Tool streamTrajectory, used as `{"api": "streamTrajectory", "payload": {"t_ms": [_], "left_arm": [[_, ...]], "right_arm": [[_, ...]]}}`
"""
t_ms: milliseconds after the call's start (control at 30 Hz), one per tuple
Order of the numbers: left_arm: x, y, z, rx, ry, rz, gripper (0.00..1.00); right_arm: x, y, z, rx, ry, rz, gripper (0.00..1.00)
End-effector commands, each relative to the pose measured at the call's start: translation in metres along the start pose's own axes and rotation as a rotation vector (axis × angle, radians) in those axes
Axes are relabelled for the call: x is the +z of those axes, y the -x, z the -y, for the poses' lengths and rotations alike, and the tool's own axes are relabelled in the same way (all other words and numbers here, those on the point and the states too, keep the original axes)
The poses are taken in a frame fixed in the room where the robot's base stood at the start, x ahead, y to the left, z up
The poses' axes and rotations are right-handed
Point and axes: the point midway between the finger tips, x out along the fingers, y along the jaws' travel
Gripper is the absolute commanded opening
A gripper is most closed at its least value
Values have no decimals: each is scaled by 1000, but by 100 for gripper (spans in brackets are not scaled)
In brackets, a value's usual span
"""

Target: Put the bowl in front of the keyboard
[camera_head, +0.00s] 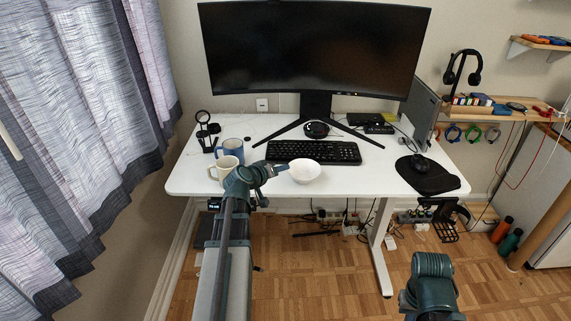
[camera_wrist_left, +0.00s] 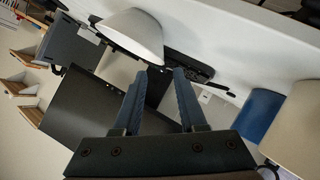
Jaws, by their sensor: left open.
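The white bowl (camera_head: 304,172) stands upright on the desk, close to the front edge and on the near side of the black keyboard (camera_head: 330,153). In the head view its rim lies close to the keyboard's near edge. My left gripper (camera_head: 284,168) is at the bowl's left side, with its fingers pointing at it. In the left wrist view the bowl (camera_wrist_left: 135,35) appears just beyond the fingertips of the open left gripper (camera_wrist_left: 165,75). I cannot tell whether a finger touches the bowl. Only part of my right arm shows at the lower right; its gripper is out of view.
A blue mug (camera_head: 230,148) and a white mug (camera_head: 226,168) stand left of the left gripper. The monitor (camera_head: 314,50) stands behind the keyboard. A mouse pad (camera_head: 428,178) lies at the right. The white desk (camera_head: 365,182) is clear right of the bowl.

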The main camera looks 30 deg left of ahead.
Motion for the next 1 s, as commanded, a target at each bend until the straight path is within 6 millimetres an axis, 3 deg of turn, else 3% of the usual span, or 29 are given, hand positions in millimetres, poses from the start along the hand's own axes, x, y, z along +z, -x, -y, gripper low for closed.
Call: {"api": "streamTrajectory", "payload": {"t_ms": [33, 100, 300, 767, 867, 967, 1000], "left_arm": [[-1, 15, -3, -1, 1, -1, 41], [-1, 27, -2, -1, 3, -2, 41], [0, 48, -1, 0, 1, -1, 41], [1, 52, -1, 1, -1, 1, 41], [14, 47, -14, 15, -20, 43, 41], [53, 35, -48, 44, -79, 159, 41], [75, 31, -66, 57, -113, 226, 41]], "right_arm": [[0, 9, -1, 0, 0, 0, 0], [1, 14, -1, 0, 0, 0, 0], [1, 22, -2, 0, 0, 0, 0], [1, 22, -2, 0, 0, 0, 0], [1, 22, -2, 0, 0, 0, 0], [1, 22, -2, 0, 0, 0, 0], [1, 22, -2, 0, 0, 0, 0]]}}
